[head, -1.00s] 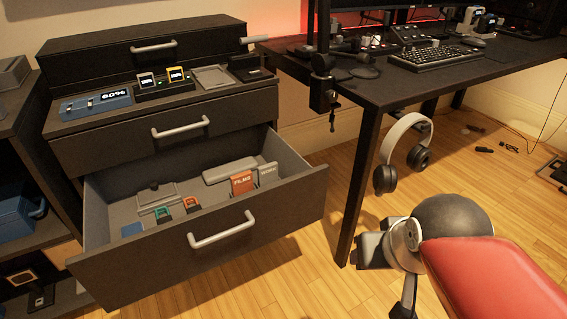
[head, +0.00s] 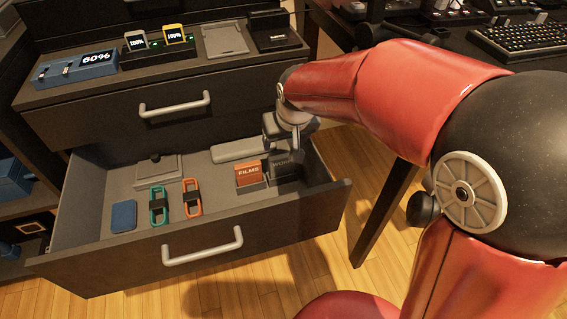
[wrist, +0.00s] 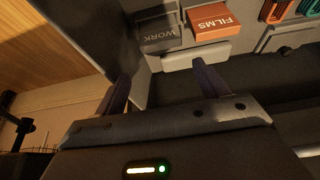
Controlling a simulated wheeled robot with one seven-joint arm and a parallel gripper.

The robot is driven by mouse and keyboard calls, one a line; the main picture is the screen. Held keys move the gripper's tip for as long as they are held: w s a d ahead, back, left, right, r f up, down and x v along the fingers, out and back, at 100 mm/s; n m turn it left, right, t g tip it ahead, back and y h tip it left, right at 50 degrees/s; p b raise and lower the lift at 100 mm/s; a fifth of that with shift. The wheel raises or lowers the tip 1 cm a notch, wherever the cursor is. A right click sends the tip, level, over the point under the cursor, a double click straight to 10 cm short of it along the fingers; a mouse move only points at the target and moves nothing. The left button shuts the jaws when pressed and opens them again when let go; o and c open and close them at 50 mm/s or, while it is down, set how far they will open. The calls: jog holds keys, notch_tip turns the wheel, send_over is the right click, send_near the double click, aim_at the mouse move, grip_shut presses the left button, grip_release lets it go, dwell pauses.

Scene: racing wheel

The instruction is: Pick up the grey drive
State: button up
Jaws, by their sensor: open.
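The grey drive (head: 286,164), marked WORK, stands in the right part of the open drawer (head: 110,175), beside the orange FILMS drive (head: 248,173). In the wrist view the grey drive (wrist: 160,38) lies ahead of my fingertips, left of the orange drive (wrist: 215,20). My gripper (wrist: 163,78) is open, with its two fingers apart and nothing between them. In the head view my gripper (head: 278,128) is above the drawer's right side, just behind and above the grey drive. My wrist hides part of the drawer's back right corner.
The drawer also holds a long grey item (head: 238,151), a grey lidded box (head: 157,170), a blue square (head: 123,215), and teal (head: 158,205) and orange (head: 192,198) looped items. The drawer walls and the closed upper drawer (head: 175,105) are close. The desk leg (head: 385,212) stands at right.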

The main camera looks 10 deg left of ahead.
aim_at(282, 157)
notch_tip(282, 157, down, 5)
jog(key=b, duration=0.4)
jog(key=b+x, duration=0.1)
jog(key=x, duration=0.1)
jog(key=b+x, duration=0.2)
jog(key=x, duration=0.1)
jog(key=b+x, duration=0.1)
jog(key=x, duration=0.1)
jog(key=shift+a, duration=0.3)
jog(key=shift+r, duration=0.1)
jog(key=c, duration=0.8)
jog(key=shift+w, duration=0.1)
jog(key=shift+c, duration=0.2)
